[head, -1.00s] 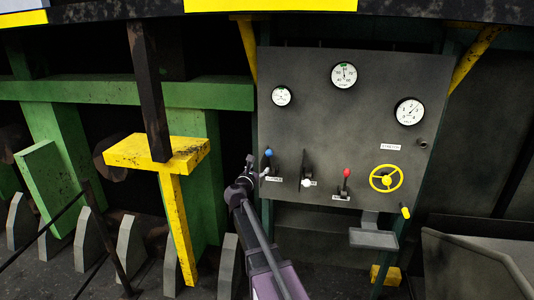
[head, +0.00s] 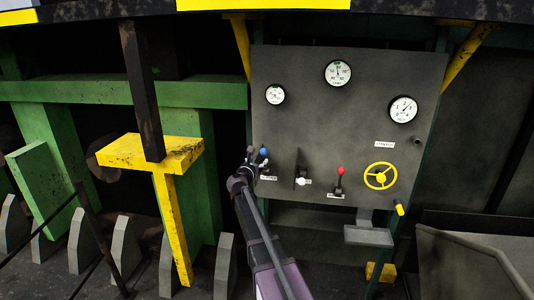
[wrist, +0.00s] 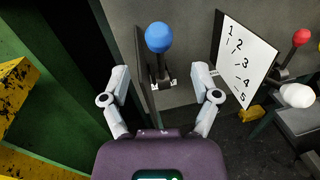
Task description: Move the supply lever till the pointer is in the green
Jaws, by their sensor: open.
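A grey panel (head: 350,135) carries three levers. The blue-knobbed lever (head: 263,150) is at the left, a white-knobbed lever (head: 302,181) in the middle and a red-knobbed lever (head: 340,172) at the right. I cannot read which label says supply. My gripper (wrist: 160,78) is open in the wrist view, its fingers on either side of the blue-knobbed lever (wrist: 159,38), with no clear contact. In the head view my gripper (head: 262,166) is at that lever.
A third white gauge (head: 403,109) is at the panel's right, above a yellow handwheel (head: 380,175). A plate numbered 1 to 5 (wrist: 243,58) stands right of the blue lever. A yellow post (head: 165,200) stands to the left. A small grey shelf (head: 368,236) juts below the panel.

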